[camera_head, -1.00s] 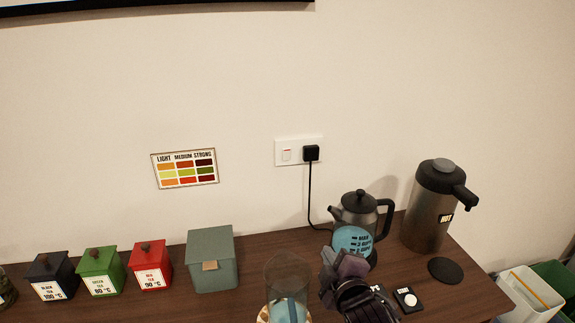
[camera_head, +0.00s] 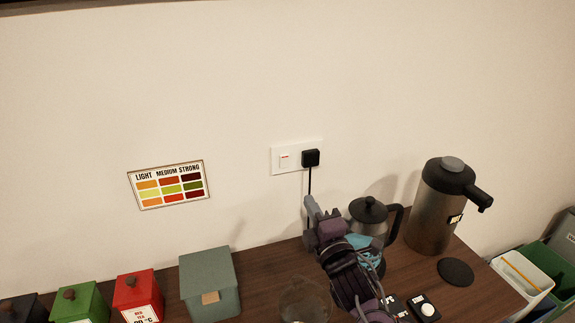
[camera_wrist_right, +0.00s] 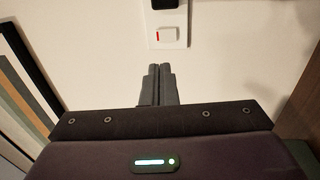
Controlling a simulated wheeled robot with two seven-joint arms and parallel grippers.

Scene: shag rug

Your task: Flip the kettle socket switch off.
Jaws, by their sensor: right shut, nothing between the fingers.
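The kettle socket is a white wall plate (camera_head: 278,168) with a white rocker switch (camera_head: 285,161) bearing a red mark, and a black plug (camera_head: 311,158) at its right. The switch also shows in the right wrist view (camera_wrist_right: 167,35), just beyond my fingertips. The kettle (camera_head: 370,220) stands on the counter, partly hidden behind my right arm. My right gripper (camera_head: 310,204) is shut and empty, raised below the socket and apart from the switch. In the right wrist view its fingers (camera_wrist_right: 158,68) are together and point toward the plate. My left gripper is not in view.
A steel flask (camera_head: 432,210) stands right of the kettle. A glass vessel (camera_head: 304,300) is at the front of the wooden counter (camera_head: 262,262). A grey-green box (camera_head: 210,284) and tea tins stand left. The wall around the socket is bare; the plug's cord hangs down.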

